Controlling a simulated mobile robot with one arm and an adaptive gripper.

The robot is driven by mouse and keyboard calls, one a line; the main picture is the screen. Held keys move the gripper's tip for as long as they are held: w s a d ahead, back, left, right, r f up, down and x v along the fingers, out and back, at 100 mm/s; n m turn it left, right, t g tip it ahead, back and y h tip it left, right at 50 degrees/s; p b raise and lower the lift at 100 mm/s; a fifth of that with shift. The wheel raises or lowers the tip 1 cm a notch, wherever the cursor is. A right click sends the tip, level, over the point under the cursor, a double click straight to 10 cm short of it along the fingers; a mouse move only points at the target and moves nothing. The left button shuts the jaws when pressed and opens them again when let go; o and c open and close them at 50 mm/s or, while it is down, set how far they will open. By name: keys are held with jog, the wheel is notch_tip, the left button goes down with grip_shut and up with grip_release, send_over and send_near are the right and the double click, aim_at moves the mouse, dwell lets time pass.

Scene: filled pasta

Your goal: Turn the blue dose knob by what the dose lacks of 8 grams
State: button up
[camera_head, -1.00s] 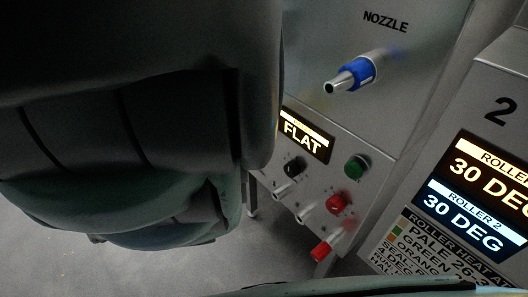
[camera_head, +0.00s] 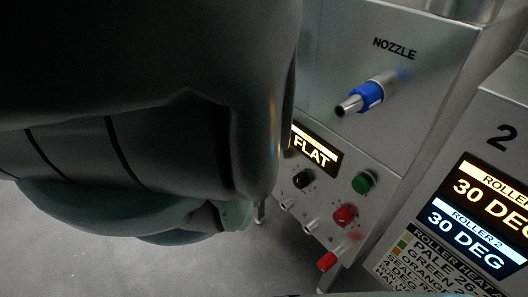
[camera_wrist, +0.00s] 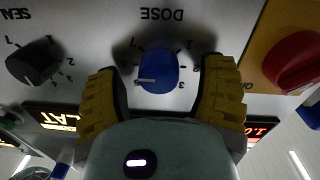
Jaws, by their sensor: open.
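The blue dose knob (camera_wrist: 158,70) shows in the wrist view, below an upside-down DOSE label, with a pale pointer line and a numbered scale around it. My gripper (camera_wrist: 160,76) is open, with one yellow ribbed finger on each side of the knob. Gaps show between the fingers and the knob. A display with red digits (camera_wrist: 262,130) is partly hidden by the right finger and I cannot read its whole value. In the head view my arm covers the left half and hides the dose knob.
In the wrist view a black SEAL knob (camera_wrist: 34,62) is at left and a large red knob (camera_wrist: 294,62) at right. The head view shows a protruding nozzle (camera_head: 362,98), a FLAT display (camera_head: 315,149), a green button (camera_head: 363,183) and the roller panel (camera_head: 474,200).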

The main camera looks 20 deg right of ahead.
jog(key=shift+c, duration=0.4)
grip_shut()
dwell(0.4)
jog(key=shift+m, duration=0.3)
jog(key=shift+s+m, duration=0.15)
jog(key=shift+m, duration=0.35)
jog(key=m, duration=0.4)
jog(key=shift+b, duration=0.35)
jog(key=shift+d+m+b, duration=0.1)
jog(key=shift+m+b, duration=0.5)
jog(key=shift+m, duration=0.6)
jog(key=shift+r+m, duration=0.1)
jog(key=shift+m, duration=0.3)
